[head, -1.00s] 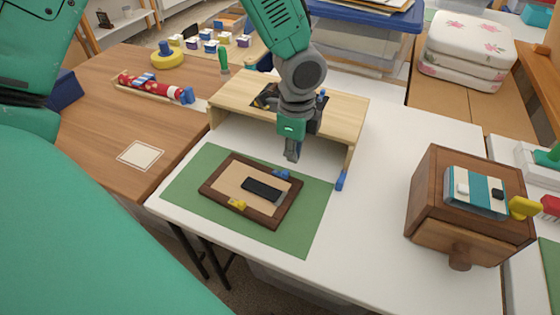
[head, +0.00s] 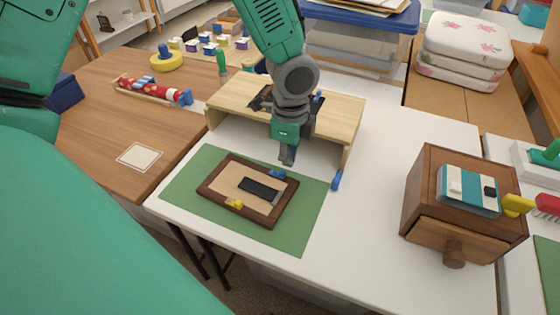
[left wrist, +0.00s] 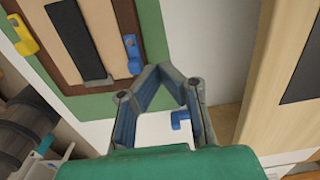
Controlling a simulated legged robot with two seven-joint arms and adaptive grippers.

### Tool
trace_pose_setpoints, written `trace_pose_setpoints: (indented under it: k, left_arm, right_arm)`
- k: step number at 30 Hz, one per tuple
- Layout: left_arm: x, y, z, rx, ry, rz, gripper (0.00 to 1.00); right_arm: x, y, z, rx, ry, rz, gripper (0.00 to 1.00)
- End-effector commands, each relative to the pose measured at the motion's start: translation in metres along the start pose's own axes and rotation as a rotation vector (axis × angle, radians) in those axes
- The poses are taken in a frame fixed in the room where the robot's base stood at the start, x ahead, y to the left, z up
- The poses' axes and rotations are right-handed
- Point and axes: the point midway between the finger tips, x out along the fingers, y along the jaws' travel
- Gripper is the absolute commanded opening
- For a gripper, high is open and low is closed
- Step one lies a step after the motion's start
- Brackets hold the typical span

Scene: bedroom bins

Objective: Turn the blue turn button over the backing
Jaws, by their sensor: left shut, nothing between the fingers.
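A dark-brown wooden frame (head: 207,189) with a tan backing (head: 229,182) lies on a green mat (head: 312,215). The blue turn button (head: 277,174) sits on the frame's far side and also shows in the left wrist view (left wrist: 132,55), where it lies along the frame bar. A yellow turn button (head: 234,204) is on the opposite side. A black strip (head: 258,188) lies on the backing. My left gripper (head: 287,158) is shut and empty, pointing down just beyond the blue button, apart from it. Its fingertips (left wrist: 168,72) meet beside the button in the left wrist view. My right gripper is not seen.
A wooden bench (head: 345,112) stands close behind the left gripper, with a blue piece (head: 337,180) by its leg. A brown box (head: 430,185) with a knobbed drawer stands at right. White table (head: 375,215) is clear between them.

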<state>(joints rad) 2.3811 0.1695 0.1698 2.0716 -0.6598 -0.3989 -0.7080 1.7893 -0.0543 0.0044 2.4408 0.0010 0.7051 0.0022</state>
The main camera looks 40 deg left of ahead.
Motion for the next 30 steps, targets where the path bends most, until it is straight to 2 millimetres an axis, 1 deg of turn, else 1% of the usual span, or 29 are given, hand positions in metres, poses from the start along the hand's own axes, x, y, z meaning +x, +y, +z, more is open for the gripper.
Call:
trace_pose_setpoints:
  k: [7, 17, 30]
  left_arm:
    - [0.002, 0.003, 0.003, -0.001, 0.003, 0.002, 0.0]
    - [0.001, 0.004, 0.001, 0.0, -0.001, 0.0, 0.0]
    - [0.0, 0.012, -0.001, 0.0, 0.001, 0.001, 0.0]
  right_arm:
    - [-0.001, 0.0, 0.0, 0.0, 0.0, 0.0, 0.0]
    - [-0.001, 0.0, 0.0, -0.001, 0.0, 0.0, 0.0]
    - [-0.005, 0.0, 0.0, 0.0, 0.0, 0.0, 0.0]
